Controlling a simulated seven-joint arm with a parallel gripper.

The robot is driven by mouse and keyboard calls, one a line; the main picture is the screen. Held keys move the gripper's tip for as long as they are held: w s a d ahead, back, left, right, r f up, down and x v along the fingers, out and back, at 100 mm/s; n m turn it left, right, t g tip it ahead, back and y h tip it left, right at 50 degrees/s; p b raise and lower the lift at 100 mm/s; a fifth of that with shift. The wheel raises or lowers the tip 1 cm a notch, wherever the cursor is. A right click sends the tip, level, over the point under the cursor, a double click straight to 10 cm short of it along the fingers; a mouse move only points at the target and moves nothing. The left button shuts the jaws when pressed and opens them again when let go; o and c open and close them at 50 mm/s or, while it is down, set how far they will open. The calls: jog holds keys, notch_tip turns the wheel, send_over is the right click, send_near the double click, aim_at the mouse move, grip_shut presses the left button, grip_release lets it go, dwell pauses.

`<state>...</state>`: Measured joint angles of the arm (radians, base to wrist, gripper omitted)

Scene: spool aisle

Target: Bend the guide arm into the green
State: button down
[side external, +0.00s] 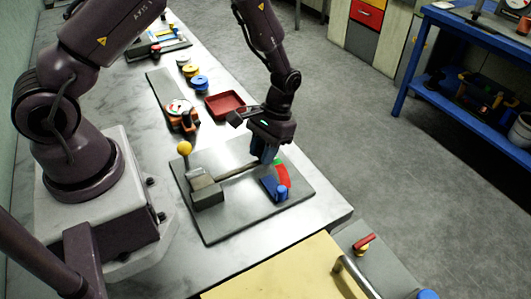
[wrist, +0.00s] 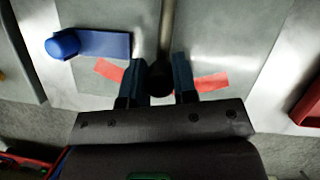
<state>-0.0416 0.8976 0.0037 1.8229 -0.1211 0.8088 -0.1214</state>
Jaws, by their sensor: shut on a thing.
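The guide arm is a thin grey rod (side external: 236,171) running from a grey block (side external: 207,192) on a dark base plate (side external: 231,221). Its outer end has a dark round knob (wrist: 160,78) in the wrist view. My gripper (side external: 264,154) is shut on that end, with one blue finger on each side of the knob. A scale arc lies under the fingers. Its green patch (side external: 279,161) shows just beside the gripper in the side view, with a red band (side external: 283,176) nearer the camera. In the wrist view, red shows on both sides of the fingers (wrist: 159,92); the green is hidden.
A blue stop (side external: 270,189) with a round knob sits on the plate beside the red band. A yellow ball (side external: 184,148) stands by the grey block. A red tray (side external: 225,104) and an orange gauge device (side external: 180,114) lie behind the plate.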

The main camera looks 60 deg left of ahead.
jog(key=c, duration=0.9)
grip_release()
jog(key=v, duration=1.3)
jog(key=shift+w, duration=0.1)
jog(key=s+d+r+m+t+y, duration=0.1)
jog(key=s+r+m+t, duration=0.2)
jog(key=s+r+t, duration=0.6)
jog(key=s+r, duration=1)
jog(key=shift+d+r+t, duration=0.2)
jog(key=shift+r+t, duration=0.05)
jog(key=shift+t, duration=0.15)
